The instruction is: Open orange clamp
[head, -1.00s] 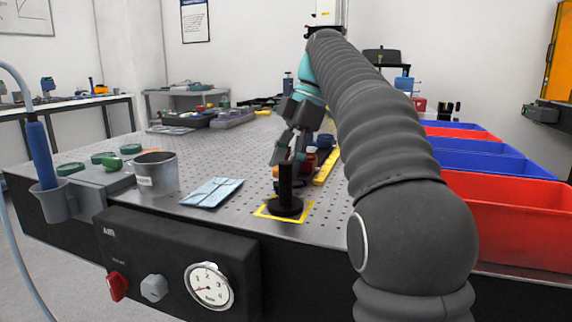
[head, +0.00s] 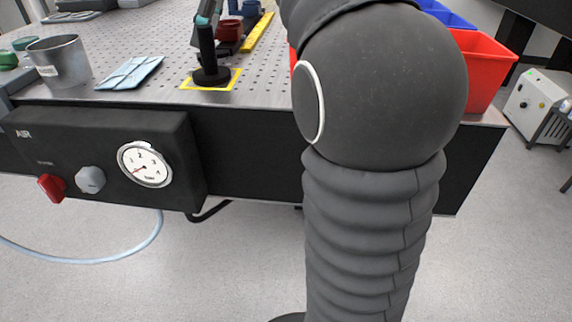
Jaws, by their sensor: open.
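I cannot pick out an orange clamp in the head view. A black post on a round base (head: 211,75) stands upright inside a yellow square outline on the perforated table (head: 130,97). Behind the post is a dark red part (head: 230,30), partly hidden.
A grey metal cup (head: 60,65) and a light blue folded cloth (head: 130,73) lie to the left. A yellow bar (head: 258,32) lies behind the post. Red bin (head: 482,70) at right. An AIR panel (head: 95,150) with gauge is on the table front.

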